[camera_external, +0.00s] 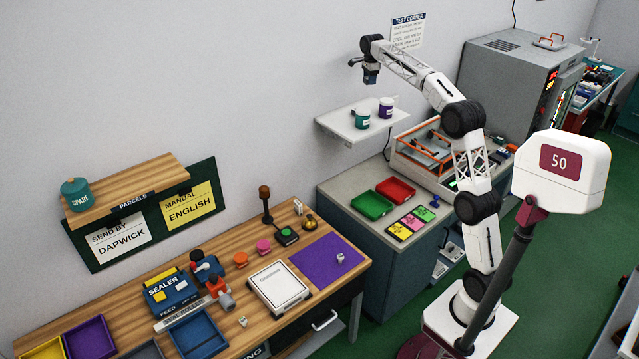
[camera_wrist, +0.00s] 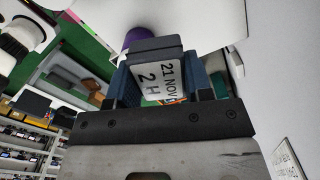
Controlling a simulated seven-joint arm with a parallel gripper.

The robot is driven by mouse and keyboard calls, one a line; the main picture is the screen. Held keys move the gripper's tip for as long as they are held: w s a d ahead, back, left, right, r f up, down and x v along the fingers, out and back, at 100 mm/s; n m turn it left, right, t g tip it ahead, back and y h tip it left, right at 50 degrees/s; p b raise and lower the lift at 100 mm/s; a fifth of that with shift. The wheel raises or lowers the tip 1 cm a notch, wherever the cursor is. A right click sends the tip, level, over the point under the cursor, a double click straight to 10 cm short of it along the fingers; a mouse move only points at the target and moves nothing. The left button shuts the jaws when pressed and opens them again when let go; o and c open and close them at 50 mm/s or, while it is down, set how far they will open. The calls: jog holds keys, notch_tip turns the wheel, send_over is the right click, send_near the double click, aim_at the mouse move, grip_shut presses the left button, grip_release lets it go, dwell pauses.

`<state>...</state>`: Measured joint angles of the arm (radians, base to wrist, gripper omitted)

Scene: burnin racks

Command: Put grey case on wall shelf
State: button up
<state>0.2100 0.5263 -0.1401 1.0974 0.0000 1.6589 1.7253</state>
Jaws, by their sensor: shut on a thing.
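My gripper (camera_external: 371,77) is up near the wall, above the wall shelf (camera_external: 340,122) in the external view. In the wrist view my gripper's blue fingers (camera_wrist: 162,82) are shut on the grey case (camera_wrist: 154,48), a small dark grey block with a white label reading "21 NOV" and "2 H". The case is too small to make out clearly in the external view. The white shelf also shows in the wrist view (camera_wrist: 205,22), beyond the case, with a gap between them in the external view.
A green cup (camera_external: 362,119) and a purple cup (camera_external: 385,108) stand on the shelf's middle and right; its left end is clear. A notice (camera_external: 408,32) hangs on the wall to the right. Below are a green tray (camera_external: 371,205), a red tray (camera_external: 396,190) and an orange-edged box (camera_external: 421,153).

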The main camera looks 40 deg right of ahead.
send_over(377, 106)
jog(key=f, duration=0.2)
jog(key=shift+s+a+f, duration=0.1)
jog(key=shift+f, duration=1.05)
jog(key=shift+s+a+f, duration=0.1)
jog(key=shift+f, duration=1.05)
jog(key=shift+f, duration=2.9)
jog(key=shift+f, duration=2.1)
jog(key=shift+f, duration=0.1)
jog(key=o, duration=0.9)
jog(key=shift+o, duration=0.2)
